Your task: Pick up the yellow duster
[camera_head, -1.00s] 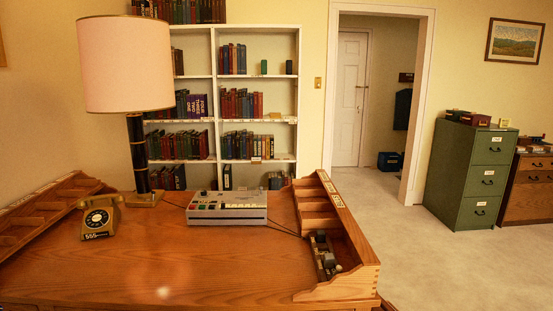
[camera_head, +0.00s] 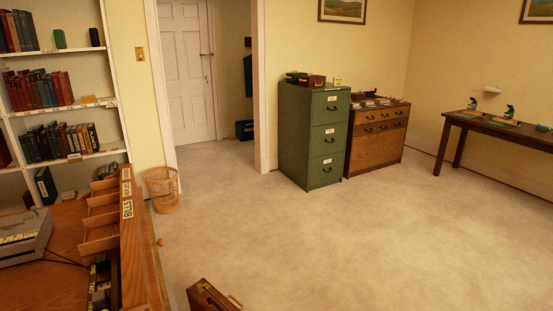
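I cannot make out a yellow duster for certain. A small pale yellow item (camera_head: 338,82) sits on top of the green filing cabinet (camera_head: 314,135), at its right end; it is too small to tell what it is. Neither of my grippers is in view.
The desk (camera_head: 50,265) with its pigeonhole rack (camera_head: 127,240) fills the lower left. A wicker basket (camera_head: 161,190) stands beyond it. A brown box (camera_head: 207,297) is at the bottom edge. A wooden drawer chest (camera_head: 375,138) and dark table (camera_head: 500,130) line the far side. The carpet between is clear.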

